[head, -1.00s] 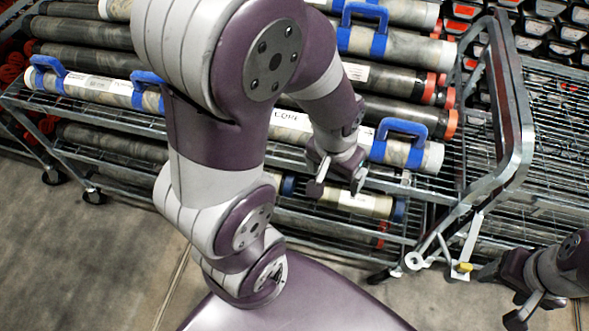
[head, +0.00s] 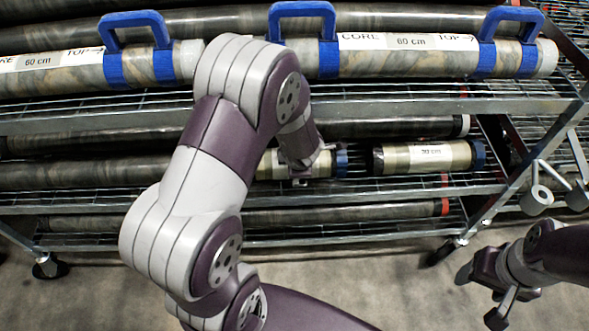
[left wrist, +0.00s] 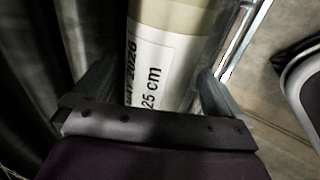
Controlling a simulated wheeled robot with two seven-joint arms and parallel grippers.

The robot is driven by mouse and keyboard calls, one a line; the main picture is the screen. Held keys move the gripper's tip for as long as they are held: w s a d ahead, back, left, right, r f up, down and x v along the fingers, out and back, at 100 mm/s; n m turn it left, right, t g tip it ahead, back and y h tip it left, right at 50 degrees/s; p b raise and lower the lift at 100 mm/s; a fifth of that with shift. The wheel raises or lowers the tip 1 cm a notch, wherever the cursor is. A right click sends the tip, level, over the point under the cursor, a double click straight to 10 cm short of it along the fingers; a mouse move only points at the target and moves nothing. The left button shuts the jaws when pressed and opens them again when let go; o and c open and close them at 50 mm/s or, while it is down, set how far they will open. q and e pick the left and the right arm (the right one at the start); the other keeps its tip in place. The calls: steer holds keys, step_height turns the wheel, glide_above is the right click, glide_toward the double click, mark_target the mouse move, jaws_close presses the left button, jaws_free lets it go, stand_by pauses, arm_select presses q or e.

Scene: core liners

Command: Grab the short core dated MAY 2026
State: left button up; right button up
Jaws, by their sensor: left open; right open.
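A short tan core (head: 325,163) with a blue end cap lies on the lower shelf, partly hidden by my left arm. In the left wrist view, the short core (left wrist: 170,50) carries a white label reading "25 cm" and, partly cut off, "MAY 2026". My left gripper (head: 299,178) is at this core. In the left wrist view its open fingers (left wrist: 155,88) stand on either side of the core. I cannot tell whether they touch it. Another short core (head: 425,156), labelled 30 cm, lies to the right. My right gripper (head: 482,295) is open and empty, low at the right.
The upper shelf (head: 400,106) holds long 60 cm cores with blue handles (head: 303,10). Dark long cores (head: 400,127) lie behind the short ones, and more lie lower down. The wire lower shelf (head: 400,190) has a metal front edge. Floor is clear in front.

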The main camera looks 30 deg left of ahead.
arm_select(q)
steer(key=shift+x, duration=0.95)
steer(key=shift+r, duration=0.1)
steer(key=shift+d, duration=0.1)
steer(key=c, duration=1.8)
steer(key=shift+w+r, duration=0.1)
